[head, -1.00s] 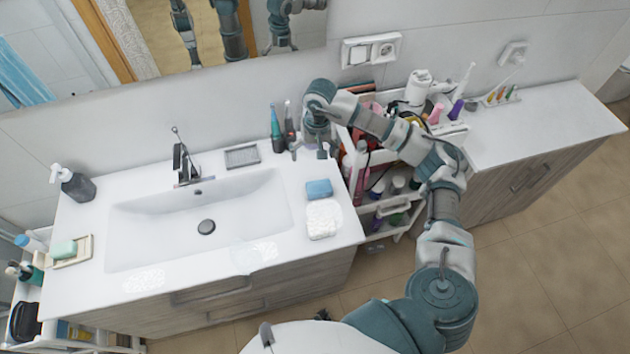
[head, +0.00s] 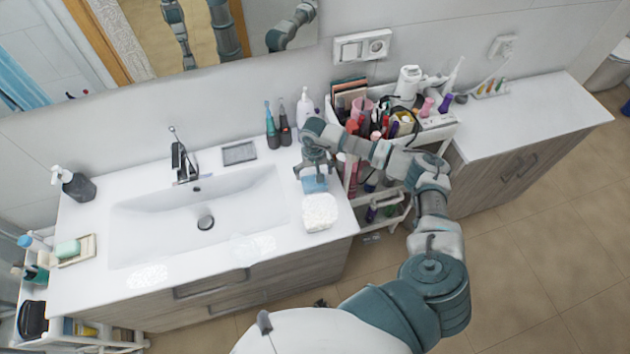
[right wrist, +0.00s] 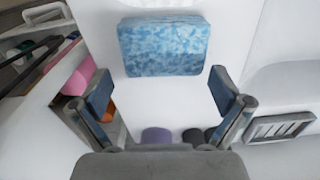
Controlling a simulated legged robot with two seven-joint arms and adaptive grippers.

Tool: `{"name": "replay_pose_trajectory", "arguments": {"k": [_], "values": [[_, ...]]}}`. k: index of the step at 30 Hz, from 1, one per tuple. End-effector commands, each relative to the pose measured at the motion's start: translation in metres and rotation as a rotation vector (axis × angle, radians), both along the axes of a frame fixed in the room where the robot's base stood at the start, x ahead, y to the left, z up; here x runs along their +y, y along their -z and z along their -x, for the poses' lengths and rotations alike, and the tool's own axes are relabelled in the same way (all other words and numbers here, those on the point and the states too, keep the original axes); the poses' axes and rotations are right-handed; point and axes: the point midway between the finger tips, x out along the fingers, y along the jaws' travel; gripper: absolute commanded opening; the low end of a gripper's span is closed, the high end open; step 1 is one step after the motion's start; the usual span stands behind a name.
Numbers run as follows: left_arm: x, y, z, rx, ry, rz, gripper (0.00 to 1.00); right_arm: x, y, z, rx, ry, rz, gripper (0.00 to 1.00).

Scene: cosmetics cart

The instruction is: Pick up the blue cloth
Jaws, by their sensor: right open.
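The blue cloth (head: 315,184) lies folded on the white counter, right of the sink, just behind a white cloth (head: 320,212). In the right wrist view the blue cloth (right wrist: 164,46) is a mottled blue rectangle ahead of the fingertips. My right gripper (head: 314,172) is above the blue cloth in the head view and partly covers it. In the right wrist view my right gripper (right wrist: 155,92) is open, with its fingers spread and nothing between them. My left gripper is not in view.
A cosmetics cart (head: 375,205) full of bottles stands right of the counter, close to my right arm. Electric toothbrushes (head: 278,125) and a white bottle (head: 305,107) stand behind the gripper. The sink basin (head: 200,215) lies to the left.

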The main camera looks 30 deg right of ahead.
Motion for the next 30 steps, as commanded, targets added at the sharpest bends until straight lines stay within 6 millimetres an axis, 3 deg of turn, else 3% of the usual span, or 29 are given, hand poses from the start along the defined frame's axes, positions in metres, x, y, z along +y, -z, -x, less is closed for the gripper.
{"name": "replay_pose_trajectory", "arguments": {"k": [6,13,18,19,30], "values": [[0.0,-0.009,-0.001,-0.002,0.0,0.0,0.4,0.001,0.024,0.0,0.0,0.001,0.001,1.0],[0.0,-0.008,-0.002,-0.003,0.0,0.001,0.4,0.0,0.027,0.0,-0.001,0.0,-0.001,1.0],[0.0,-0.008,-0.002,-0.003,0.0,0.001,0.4,0.0,0.027,-0.001,-0.001,0.0,-0.001,0.57],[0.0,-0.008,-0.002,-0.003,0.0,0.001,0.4,0.0,0.027,-0.001,-0.001,0.0,-0.001,0.53],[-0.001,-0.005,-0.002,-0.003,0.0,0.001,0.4,0.0,0.017,-0.002,-0.003,0.0,-0.001,0.53]]}}
